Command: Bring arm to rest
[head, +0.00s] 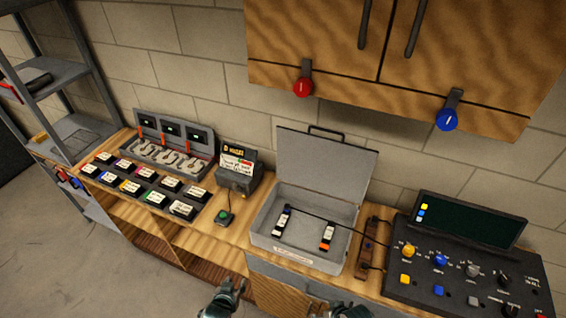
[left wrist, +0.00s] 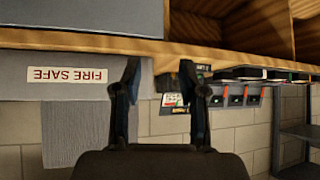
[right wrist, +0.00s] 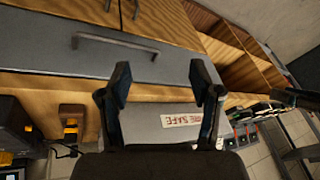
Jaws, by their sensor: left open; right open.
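My left gripper (head: 226,294) is at the bottom of the head view, in front of the workbench (head: 235,233) and left of the open grey case. In the left wrist view its fingers (left wrist: 161,78) are apart with nothing between them. My right gripper (head: 343,310) is cut off by the bottom edge of the head view, in front of the bench drawer. In the right wrist view its fingers (right wrist: 160,82) are apart and empty. Neither gripper visibly touches anything.
The grey case (head: 262,238), labelled FIRE SAFE, holds two banded packs. A control panel (head: 460,265) is at right, and a charger (head: 237,172) and labelled packs (head: 155,197) at left. Red (head: 303,88) and blue (head: 447,120) knobs hang at the wall cabinet. Floor at lower left is clear.

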